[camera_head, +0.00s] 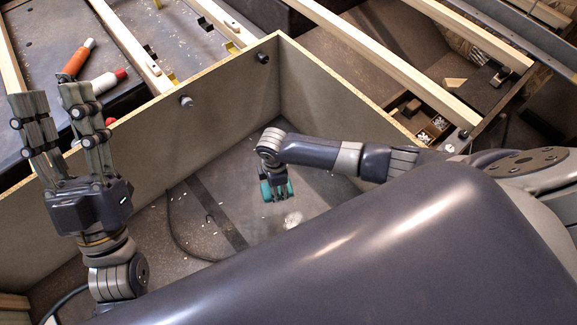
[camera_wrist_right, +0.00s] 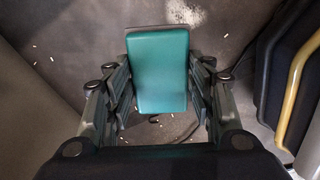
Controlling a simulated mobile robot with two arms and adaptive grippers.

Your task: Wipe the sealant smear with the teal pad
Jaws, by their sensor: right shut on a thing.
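The teal pad (camera_head: 266,192) is between the fingers of my right gripper (camera_head: 277,192), low inside the grey-walled bay. In the right wrist view the teal pad (camera_wrist_right: 160,70) fills the space between the fingers of my right gripper (camera_wrist_right: 160,85), which is shut on it. A whitish sealant smear (camera_head: 293,219) lies on the dark floor just below and right of the pad in the head view. The smear (camera_wrist_right: 187,12) also shows past the pad's far end in the right wrist view. My left gripper (camera_head: 53,100) is open and empty, raised at the left with fingers up.
Bay walls (camera_head: 225,120) rise around the right arm. A dark cable (camera_head: 178,230) and small white chips lie on the floor. Beyond the wall are an orange tube (camera_head: 77,62), a red-capped white tube (camera_head: 104,82), wooden rails (camera_head: 390,55) and a compartment box (camera_head: 428,128).

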